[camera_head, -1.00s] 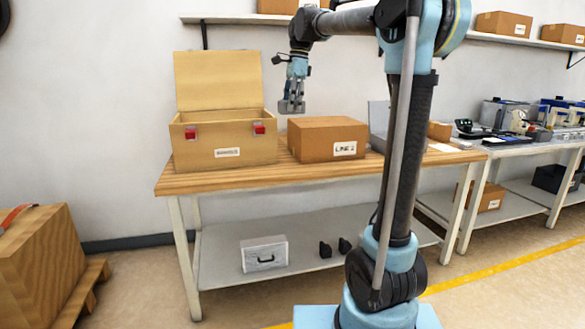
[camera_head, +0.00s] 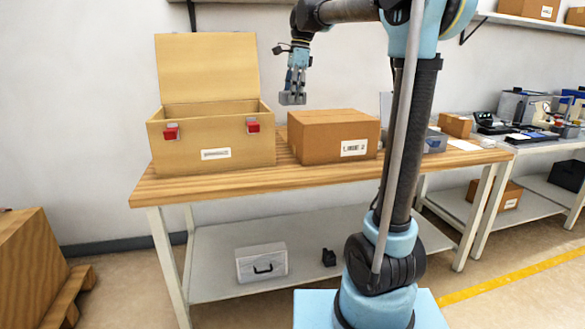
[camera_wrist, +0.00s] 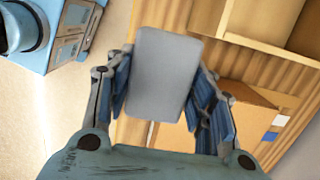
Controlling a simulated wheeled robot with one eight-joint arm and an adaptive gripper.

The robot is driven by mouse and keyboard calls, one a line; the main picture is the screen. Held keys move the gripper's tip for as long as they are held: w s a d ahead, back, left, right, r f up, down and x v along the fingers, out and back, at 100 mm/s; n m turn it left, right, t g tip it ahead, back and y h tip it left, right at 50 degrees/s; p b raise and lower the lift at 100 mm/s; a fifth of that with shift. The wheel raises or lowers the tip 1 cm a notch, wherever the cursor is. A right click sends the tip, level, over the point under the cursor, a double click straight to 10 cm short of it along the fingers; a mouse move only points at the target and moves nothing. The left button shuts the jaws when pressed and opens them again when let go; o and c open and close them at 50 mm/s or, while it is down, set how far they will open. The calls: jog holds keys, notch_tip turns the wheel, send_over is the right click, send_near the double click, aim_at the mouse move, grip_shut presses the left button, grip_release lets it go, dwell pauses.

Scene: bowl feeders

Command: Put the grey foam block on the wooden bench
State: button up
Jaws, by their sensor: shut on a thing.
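The grey foam block (camera_wrist: 162,75) is between the two fingers of my gripper (camera_wrist: 164,95) in the wrist view, and the fingers are shut on it. In the head view the block (camera_head: 292,98) hangs at the low end of my gripper (camera_head: 295,88), in the air above the bench and beside the cardboard box. The wooden bench (camera_head: 230,181) has a wood-grain top on pale metal legs. In the wrist view part of its top (camera_wrist: 150,20) shows behind the block.
An open wooden chest (camera_head: 212,143) with red latches stands on the bench's left part. A closed cardboard box (camera_head: 330,145) stands right of it. Bare bench top runs along the front edge. A white case (camera_head: 261,265) sits on the lower shelf.

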aim_at(292, 172)
notch_tip(292, 172, down, 26)
dwell(0.7)
jog(key=o, duration=0.9)
jog(key=shift+f, duration=0.1)
jog(key=shift+c, duration=0.2)
notch_tip(292, 172, up, 12)
jog(key=d, duration=0.2)
jog(key=s+d+f+n, duration=0.2)
jog(key=s+d+n, duration=0.2)
jog(key=s+d, duration=0.5)
jog(key=s+d+f+n+t, duration=0.1)
jog(key=s+d+f+n, duration=0.4)
jog(key=s+f, duration=0.3)
jog(key=s+d+f+n+t+h, duration=0.1)
jog(key=s+d+f+n, duration=0.4)
jog(key=s+f, duration=0.4)
jog(key=s+n, duration=0.1)
jog(key=s, duration=0.5)
jog(key=shift+f+t+h, duration=0.25)
jog(key=shift+t+h, duration=0.05)
jog(key=shift+t, duration=0.1)
